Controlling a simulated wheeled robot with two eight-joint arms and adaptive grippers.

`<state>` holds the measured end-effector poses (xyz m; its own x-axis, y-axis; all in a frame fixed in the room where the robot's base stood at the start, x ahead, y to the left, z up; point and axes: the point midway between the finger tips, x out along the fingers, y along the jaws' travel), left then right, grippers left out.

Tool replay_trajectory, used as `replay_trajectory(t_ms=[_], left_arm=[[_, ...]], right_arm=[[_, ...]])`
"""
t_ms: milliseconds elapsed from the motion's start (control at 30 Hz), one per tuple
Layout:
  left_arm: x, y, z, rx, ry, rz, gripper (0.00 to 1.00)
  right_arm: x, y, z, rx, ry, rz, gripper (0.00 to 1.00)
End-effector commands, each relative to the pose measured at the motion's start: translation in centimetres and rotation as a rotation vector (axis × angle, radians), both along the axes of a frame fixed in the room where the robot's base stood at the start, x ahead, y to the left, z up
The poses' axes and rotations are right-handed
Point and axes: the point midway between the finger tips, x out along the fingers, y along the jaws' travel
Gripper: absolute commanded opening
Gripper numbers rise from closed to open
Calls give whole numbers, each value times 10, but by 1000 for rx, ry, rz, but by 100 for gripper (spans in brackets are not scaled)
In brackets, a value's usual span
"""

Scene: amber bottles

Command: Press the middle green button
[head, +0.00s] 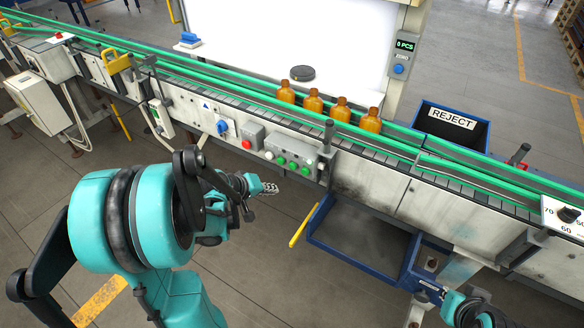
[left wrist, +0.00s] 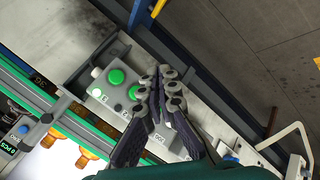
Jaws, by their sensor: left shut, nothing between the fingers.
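The button box (head: 291,157) sits on the near side of the conveyor, with a row of green buttons and smaller white ones above. The middle green button (head: 293,166) shows in the head view. In the left wrist view, one green button (left wrist: 116,76) is fully clear and another (left wrist: 134,92) lies close beside my fingers; the rest of the row is hidden behind them. My left gripper (head: 270,188) is shut and empty, in front of and a little below the box. Its fingertips (left wrist: 168,82) look apart from the buttons, though the exact gap is unclear.
A red button (head: 247,144) and a blue switch (head: 222,127) are left of the box. Several amber bottles (head: 313,100) stand on the conveyor. A blue bin (head: 352,235) is below right. Part of my right arm (head: 470,310) shows at the bottom right.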

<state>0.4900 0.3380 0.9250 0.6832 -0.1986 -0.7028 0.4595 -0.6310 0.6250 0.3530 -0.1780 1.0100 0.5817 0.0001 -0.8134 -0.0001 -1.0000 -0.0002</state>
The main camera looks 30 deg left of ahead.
Motion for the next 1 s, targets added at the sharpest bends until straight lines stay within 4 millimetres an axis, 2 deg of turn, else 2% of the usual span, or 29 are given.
replay_trajectory(t_ms=[500,700,1000], left_arm=[[67,-5,0,1,0,-2,0],[79,-7,0,1,0,-1,0],[81,-7,0,1,-1,0,0]], right_arm=[[0,0,-1,0,0,0,0],[0,0,-2,0,0,0,0],[0,0,-2,0,0,0,0]])
